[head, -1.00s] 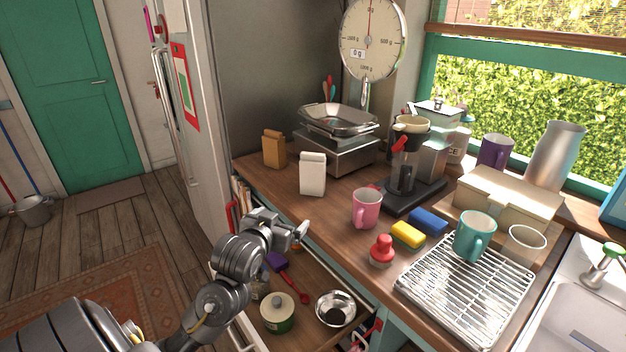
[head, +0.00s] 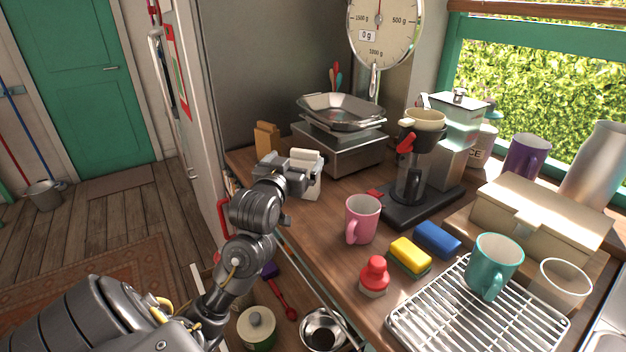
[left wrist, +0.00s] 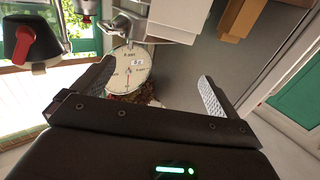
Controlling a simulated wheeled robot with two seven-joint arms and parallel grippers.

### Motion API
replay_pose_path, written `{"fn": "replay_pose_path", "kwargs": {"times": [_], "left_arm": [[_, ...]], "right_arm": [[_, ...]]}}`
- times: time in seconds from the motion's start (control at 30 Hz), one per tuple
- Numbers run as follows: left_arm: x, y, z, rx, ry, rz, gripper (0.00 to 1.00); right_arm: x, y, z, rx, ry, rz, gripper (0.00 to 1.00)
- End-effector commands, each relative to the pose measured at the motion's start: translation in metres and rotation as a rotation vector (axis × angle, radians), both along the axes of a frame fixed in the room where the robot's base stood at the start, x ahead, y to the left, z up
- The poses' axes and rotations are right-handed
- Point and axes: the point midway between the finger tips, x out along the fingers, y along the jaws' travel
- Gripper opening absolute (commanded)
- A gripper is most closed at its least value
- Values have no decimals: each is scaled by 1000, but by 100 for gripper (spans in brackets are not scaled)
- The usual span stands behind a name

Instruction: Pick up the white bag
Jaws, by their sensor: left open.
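The white bag (head: 312,184) stands upright on the wooden counter in the head view, partly hidden behind my left gripper. My left gripper (head: 297,170) is just in front of the bag, on its near left side. In the left wrist view the jaws of my left gripper (left wrist: 155,88) are spread, with nothing between them. The white bag (left wrist: 178,18) shows at the top of that view, beyond the fingertips. I cannot tell whether a finger touches the bag. My right gripper is not in view.
A brown bag (head: 267,138) stands behind and left of the white bag. A kitchen scale (head: 340,140) stands behind it, and a pink mug (head: 362,219) and coffee maker (head: 412,180) stand to the right.

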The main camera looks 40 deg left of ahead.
Motion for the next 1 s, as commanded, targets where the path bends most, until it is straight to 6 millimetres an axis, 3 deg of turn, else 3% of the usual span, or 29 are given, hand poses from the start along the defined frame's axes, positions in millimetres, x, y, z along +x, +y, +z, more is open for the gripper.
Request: {"fn": "replay_pose_path", "kwargs": {"times": [0.03, 0.1, 0.4, 0.67, 1.0], "left_arm": [[-2, 2, -14, 1, 0, 4, 98], [-4, 4, -24, 2, 1, 9, 98], [-9, 9, -57, 3, 1, 18, 98], [-7, 10, -59, 3, 1, 19, 98], [37, 28, -58, 3, 2, 17, 98]], "right_arm": [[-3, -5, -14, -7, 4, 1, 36], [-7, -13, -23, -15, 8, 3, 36], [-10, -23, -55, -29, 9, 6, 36], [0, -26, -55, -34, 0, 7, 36], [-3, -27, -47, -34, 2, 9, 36]]}}
